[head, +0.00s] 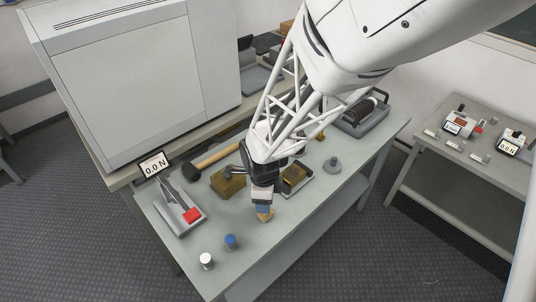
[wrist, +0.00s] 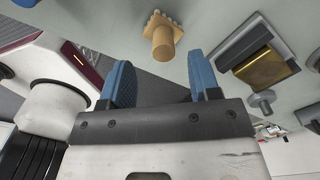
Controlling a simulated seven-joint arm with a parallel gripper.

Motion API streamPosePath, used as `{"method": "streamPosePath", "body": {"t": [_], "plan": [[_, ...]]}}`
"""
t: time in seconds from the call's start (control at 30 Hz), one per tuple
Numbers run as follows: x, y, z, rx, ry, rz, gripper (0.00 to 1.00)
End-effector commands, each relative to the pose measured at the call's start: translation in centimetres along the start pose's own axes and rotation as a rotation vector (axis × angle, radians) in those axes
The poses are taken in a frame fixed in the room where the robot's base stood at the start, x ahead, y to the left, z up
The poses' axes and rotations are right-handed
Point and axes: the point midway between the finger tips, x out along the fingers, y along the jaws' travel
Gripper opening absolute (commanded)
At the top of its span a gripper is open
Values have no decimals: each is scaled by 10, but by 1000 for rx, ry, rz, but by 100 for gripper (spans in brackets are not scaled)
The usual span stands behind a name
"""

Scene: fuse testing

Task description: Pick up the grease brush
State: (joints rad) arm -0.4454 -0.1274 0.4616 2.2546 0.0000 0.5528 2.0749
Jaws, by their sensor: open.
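A small tan brush (wrist: 165,40) with a round wooden handle and a toothed, bristle-like end lies on the grey table. I take it for the grease brush. It also shows in the head view (head: 265,216), partly hidden under my gripper. My gripper (head: 262,206) is low over the table with its blue-padded fingers apart. In the wrist view the gripper (wrist: 160,64) is open and empty. The brush lies beyond the fingertips, roughly in line with the gap between them. I cannot tell its exact distance from the fingers.
A tray with a brown pad (wrist: 270,68) lies beside the gripper. A brown block (head: 228,182), a wooden-handled mallet (head: 217,157), a device with a red button (head: 192,215), a white canister (head: 207,261) and a blue one (head: 231,242) stand around. The front right table is clear.

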Motion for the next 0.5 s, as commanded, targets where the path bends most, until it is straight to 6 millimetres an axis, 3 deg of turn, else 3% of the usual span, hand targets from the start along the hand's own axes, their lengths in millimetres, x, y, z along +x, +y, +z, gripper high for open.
{"method": "streamPosePath", "body": {"t": [0.5], "plan": [[38, -3, -1, 0, 1, 2, 57]]}}
